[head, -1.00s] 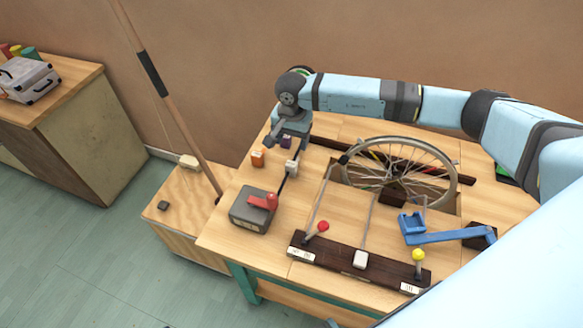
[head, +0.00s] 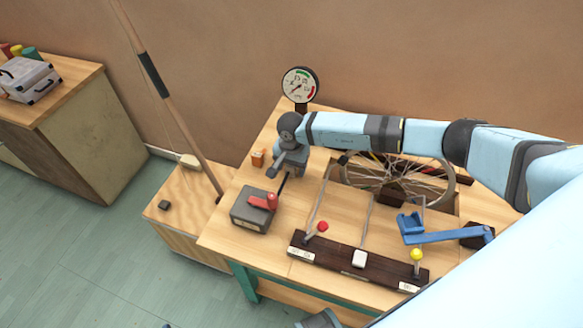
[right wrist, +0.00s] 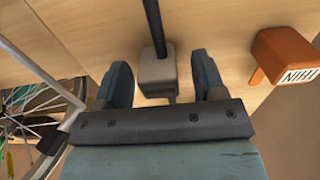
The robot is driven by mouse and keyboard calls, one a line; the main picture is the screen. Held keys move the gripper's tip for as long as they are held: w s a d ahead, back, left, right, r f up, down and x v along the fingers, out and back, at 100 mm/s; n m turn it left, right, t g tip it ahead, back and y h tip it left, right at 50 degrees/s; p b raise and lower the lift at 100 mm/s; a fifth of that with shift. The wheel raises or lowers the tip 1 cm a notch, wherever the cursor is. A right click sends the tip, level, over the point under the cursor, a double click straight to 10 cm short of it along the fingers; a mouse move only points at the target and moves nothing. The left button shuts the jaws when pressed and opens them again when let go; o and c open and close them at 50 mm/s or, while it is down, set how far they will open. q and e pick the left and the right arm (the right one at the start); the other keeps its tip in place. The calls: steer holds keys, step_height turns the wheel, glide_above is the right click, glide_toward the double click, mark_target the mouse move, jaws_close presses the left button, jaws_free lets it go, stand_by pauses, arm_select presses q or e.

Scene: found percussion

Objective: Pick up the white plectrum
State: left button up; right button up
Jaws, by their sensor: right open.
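My right gripper (right wrist: 160,78) is open, with one finger on each side of the block. I see a gap on both sides, and cannot tell how deep the block sits between the fingers. In the head view my right gripper (head: 294,172) is low over the back left of the table and hides the block.
An orange block (head: 257,158) stands left of my gripper. A grey box with a red lever (head: 251,211) is in front. A spoked wheel (head: 397,178) stands to the right, with a dark lever bar (head: 345,262) nearer. A round gauge (head: 300,84) stands behind.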

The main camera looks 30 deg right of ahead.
steer(key=shift+c, duration=0.2)
steer(key=c, duration=1)
steer(key=shift+o, duration=0.2)
steer(key=shift+r, duration=0.2)
